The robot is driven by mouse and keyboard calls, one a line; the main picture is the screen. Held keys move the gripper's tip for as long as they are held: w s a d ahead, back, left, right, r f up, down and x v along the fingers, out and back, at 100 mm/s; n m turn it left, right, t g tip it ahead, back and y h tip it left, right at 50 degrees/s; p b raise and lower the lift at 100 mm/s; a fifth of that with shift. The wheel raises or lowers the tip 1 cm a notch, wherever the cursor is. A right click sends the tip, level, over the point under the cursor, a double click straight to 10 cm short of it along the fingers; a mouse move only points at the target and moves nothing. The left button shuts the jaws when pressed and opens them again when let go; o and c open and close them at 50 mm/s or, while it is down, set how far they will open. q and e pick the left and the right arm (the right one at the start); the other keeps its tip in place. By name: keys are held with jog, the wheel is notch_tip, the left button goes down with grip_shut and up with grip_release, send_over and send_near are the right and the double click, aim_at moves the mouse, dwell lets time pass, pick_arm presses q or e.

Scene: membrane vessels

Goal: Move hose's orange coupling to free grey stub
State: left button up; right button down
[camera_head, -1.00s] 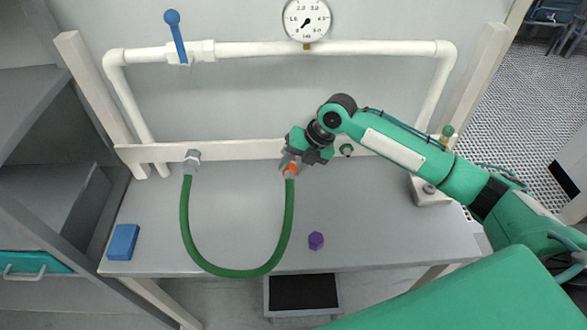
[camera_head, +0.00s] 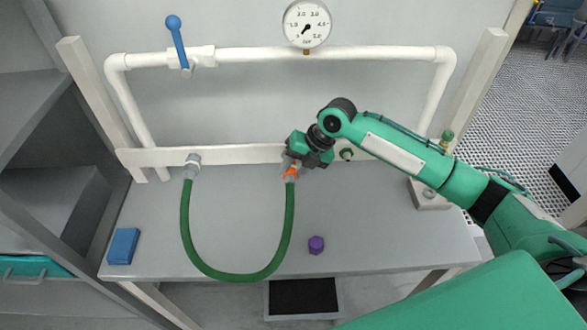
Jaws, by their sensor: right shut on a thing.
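The green hose (camera_head: 240,278) hangs in a U over the front of the grey bench. Its left end sits in a grey coupling (camera_head: 193,168) at the white rail. Its right end carries the orange coupling (camera_head: 292,173), close below the rail. My right gripper (camera_head: 291,166) reaches in from the right and is shut on the orange coupling, partly covering it. A small dark green fitting (camera_head: 347,154) shows on the rail just right of the gripper. I cannot make out a free grey stub; the gripper hides part of the rail. My left gripper is not in view.
White pipework (camera_head: 250,52) with a blue-handled valve (camera_head: 175,38) and a gauge (camera_head: 307,24) runs above. A blue block (camera_head: 123,246) and a purple hexagonal piece (camera_head: 316,244) lie near the bench's front edge. A grey box (camera_head: 431,197) stands at right.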

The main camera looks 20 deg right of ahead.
jog(key=shift+w+d, duration=0.25)
jog(key=shift+w, duration=0.8)
jog(key=c, duration=0.9)
grip_release()
jog(key=shift+c, duration=0.2)
jog(key=shift+d+r, duration=0.1)
jog(key=shift+d+r+b, duration=0.2)
jog(key=shift+r+b, duration=0.1)
jog(key=shift+b, duration=0.1)
jog(key=b+v, duration=0.2)
jog(key=v, duration=1.1)
jog(key=shift+b, duration=0.4)
jog(key=shift+s+a, duration=0.1)
jog(key=shift+s, duration=0.1)
